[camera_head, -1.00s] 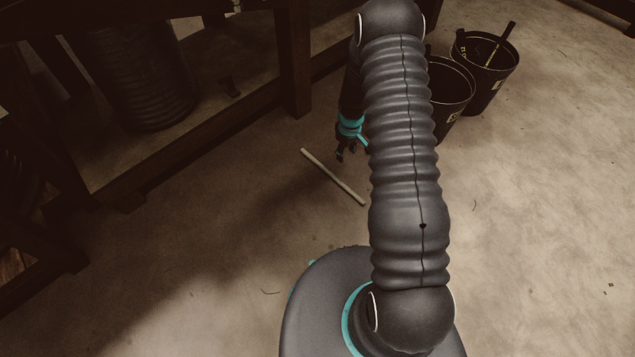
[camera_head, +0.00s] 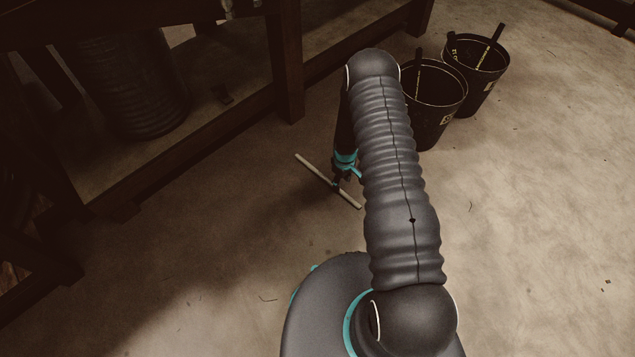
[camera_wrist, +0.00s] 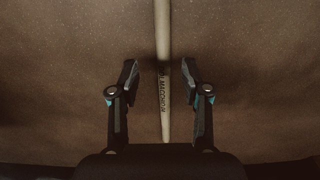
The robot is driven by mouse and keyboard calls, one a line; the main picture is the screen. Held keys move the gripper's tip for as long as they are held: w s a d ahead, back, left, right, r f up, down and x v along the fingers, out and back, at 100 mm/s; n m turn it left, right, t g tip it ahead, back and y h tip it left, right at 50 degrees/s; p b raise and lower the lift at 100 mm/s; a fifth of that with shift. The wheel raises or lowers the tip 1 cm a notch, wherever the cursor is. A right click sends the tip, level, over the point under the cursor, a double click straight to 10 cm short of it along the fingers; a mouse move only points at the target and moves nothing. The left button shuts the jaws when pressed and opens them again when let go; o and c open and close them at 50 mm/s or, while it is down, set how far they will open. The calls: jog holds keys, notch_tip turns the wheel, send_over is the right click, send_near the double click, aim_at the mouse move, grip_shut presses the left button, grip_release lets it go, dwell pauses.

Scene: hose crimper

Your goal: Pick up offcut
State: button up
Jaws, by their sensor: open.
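The offcut is a thin, pale, straight rod (camera_head: 314,170) lying on the floor in the head view. In the wrist view the offcut (camera_wrist: 163,45) runs from the top edge down between my fingers, with dark lettering on its side. My gripper (camera_wrist: 161,80) is open, with one finger on each side of the offcut and a visible gap to both. In the head view my gripper (camera_head: 338,184) is down at the middle of the rod and partly covers it. I cannot tell its exact height above the floor.
A dark wooden bench with a post (camera_head: 285,65) and low shelf stands to the left and behind. A dark ribbed cylinder (camera_head: 135,85) sits under it. Two black buckets, one nearer (camera_head: 432,105) and one farther (camera_head: 480,65), stand at the back right. The floor right and front is mostly clear.

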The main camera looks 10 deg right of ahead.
aim_at(341, 191)
jog(key=f, duration=0.3)
jog(key=shift+s+a+f, duration=0.1)
jog(key=shift+s+f, duration=0.2)
jog(key=shift+s, duration=0.1)
jog(key=shift+f, duration=0.65)
grip_shut()
